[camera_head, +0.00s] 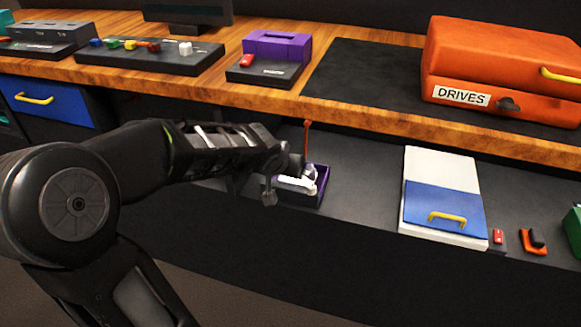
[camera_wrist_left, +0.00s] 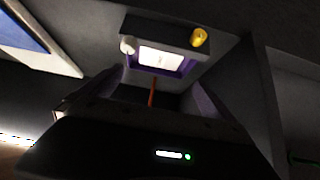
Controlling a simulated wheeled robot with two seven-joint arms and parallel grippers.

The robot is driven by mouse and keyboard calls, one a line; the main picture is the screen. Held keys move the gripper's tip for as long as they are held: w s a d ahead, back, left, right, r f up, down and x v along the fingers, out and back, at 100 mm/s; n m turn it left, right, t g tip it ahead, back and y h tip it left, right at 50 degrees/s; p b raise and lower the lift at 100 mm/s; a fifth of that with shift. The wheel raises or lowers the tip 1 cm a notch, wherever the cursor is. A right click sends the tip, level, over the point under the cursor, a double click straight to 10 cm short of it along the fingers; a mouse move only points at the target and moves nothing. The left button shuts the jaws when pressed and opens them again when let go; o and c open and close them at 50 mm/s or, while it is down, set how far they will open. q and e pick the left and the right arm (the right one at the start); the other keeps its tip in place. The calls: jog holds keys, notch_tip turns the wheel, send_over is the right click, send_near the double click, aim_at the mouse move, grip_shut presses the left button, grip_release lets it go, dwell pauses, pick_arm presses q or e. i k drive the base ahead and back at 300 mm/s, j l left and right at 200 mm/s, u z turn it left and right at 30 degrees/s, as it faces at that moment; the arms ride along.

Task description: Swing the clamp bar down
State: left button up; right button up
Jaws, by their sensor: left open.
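A small purple-sided panel (camera_head: 319,197) with a white part (camera_head: 297,184) inside stands on the lower dark shelf in the head view. A thin orange-red bar (camera_head: 307,137), which looks like the clamp bar, stands upright at its back. My left gripper (camera_head: 283,178) is at the panel's left side, in front of and below the bar's top, and partly covers the panel. It is open, with nothing seen between its fingers. In the left wrist view an orange strip (camera_wrist_left: 152,92) shows between the fingers, beyond them a pale lit face (camera_wrist_left: 162,57). Contact cannot be told. My right gripper is out of view.
A wooden counter edge (camera_head: 250,98) overhangs behind the panel. A white board with a blue flap (camera_head: 440,205) lies to the right, beside small red and orange parts (camera_head: 532,242). An orange case (camera_head: 500,65) sits on the counter. The shelf between panel and board is clear.

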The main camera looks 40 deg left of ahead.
aim_at(307, 122)
jog(key=u, duration=1.3)
